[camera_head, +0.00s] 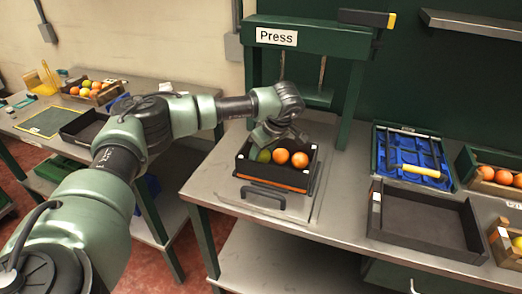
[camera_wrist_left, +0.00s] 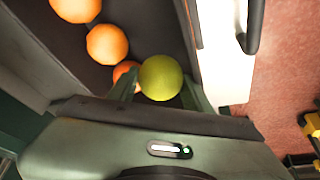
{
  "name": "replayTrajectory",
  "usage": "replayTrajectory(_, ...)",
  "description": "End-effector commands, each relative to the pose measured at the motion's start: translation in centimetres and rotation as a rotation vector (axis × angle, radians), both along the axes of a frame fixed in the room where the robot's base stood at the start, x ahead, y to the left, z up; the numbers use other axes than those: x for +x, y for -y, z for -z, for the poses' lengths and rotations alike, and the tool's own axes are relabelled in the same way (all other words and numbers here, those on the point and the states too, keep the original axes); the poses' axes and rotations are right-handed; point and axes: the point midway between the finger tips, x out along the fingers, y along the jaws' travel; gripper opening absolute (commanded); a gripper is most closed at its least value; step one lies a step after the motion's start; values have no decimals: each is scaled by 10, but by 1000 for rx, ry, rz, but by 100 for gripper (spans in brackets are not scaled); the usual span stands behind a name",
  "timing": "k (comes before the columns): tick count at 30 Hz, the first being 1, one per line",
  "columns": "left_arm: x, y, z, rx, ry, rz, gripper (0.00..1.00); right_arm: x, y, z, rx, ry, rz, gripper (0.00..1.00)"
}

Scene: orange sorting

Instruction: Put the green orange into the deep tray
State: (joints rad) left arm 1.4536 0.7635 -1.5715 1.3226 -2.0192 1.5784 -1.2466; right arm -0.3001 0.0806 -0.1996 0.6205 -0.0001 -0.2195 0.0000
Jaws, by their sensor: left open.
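The green orange (camera_head: 263,156) lies in a black tray (camera_head: 273,188) under the press, at the left of the orange fruits (camera_head: 299,160). In the left wrist view the green orange (camera_wrist_left: 161,77) shows between my finger tips, with an orange fruit partly hidden beside it. My left gripper (camera_head: 270,140) is open, reaching down over this tray; its fingers (camera_wrist_left: 158,90) are either side of the green orange, and contact cannot be told. An empty, dark, walled tray (camera_head: 428,238) stands on the table at right; I cannot tell which tray is the deep one. My right gripper is not in view.
The press frame (camera_head: 349,105) rises close behind the gripper. A blue-lined bin (camera_head: 405,178) with a yellow-handled tool and a crate of orange fruits (camera_head: 485,172) stand at right. A side table (camera_head: 45,122) at left holds a fruit crate (camera_head: 91,97) and a dark tray.

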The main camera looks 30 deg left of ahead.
Motion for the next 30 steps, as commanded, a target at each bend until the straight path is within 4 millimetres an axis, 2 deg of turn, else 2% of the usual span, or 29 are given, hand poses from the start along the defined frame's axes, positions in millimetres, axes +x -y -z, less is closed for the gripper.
replayTrajectory(2,-7,4,2,-5,-30,10,74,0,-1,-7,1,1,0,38)
replayTrajectory(22,-6,0,-58,-2,-22,2,74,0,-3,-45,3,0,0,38)
replayTrajectory(30,-5,0,-61,-2,-20,2,74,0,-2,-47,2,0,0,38)
